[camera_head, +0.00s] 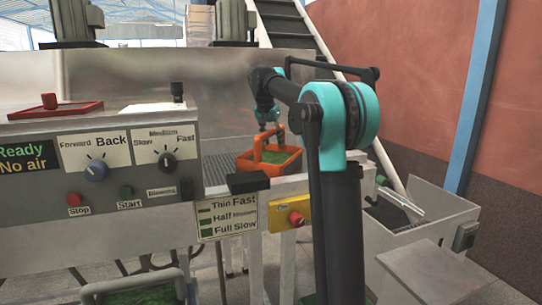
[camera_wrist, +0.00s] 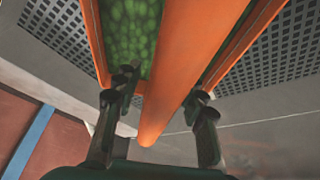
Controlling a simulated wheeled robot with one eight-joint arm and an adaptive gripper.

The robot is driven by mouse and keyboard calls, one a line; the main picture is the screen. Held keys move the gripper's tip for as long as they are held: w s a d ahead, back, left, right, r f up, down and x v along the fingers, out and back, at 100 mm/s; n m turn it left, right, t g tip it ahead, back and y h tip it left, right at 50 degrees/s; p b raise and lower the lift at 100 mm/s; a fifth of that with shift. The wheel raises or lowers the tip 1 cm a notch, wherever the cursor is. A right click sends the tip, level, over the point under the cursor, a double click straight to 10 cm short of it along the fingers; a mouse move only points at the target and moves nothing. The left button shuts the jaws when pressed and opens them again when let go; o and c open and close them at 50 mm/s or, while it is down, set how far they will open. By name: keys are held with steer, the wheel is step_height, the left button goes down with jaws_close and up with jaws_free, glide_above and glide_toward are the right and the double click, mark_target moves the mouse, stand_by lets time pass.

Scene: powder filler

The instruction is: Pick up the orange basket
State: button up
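The orange basket (camera_head: 247,166) holds small green items and sits on the perforated metal surface of the machine, right of the control panel. Its orange handle (camera_wrist: 180,70) runs through the middle of the wrist view. My gripper (camera_wrist: 165,98) is open, with one finger on each side of the handle and visible gaps between. In the head view my gripper (camera_head: 267,116) is above the basket, at the handle, pointing down; its fingertips are too small to make out there.
The control panel (camera_head: 95,170) with knobs and buttons is left of the basket. A black block (camera_head: 248,183) and a yellow box with a red button (camera_head: 290,213) are at the front edge. A conveyor (camera_head: 292,30) rises behind. A grey bin (camera_head: 430,225) stands at right.

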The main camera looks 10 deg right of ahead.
jaws_close()
stand_by(0.4)
